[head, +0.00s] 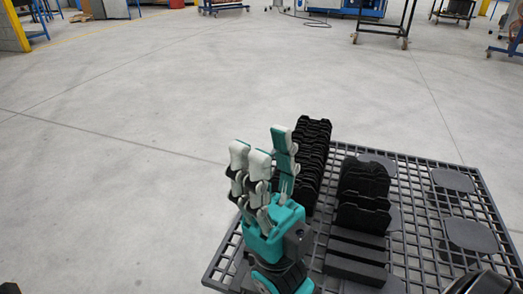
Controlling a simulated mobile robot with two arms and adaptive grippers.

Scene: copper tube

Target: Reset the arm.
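No copper tube can be made out.
The grid table carries a long row of black slotted holders (311,135), a shorter black stack (363,182) and flat dark round plates (470,236). A dark rounded object (485,284) is cut off at the lower right. Open grey floor (110,160) lies left; carts stand far back.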

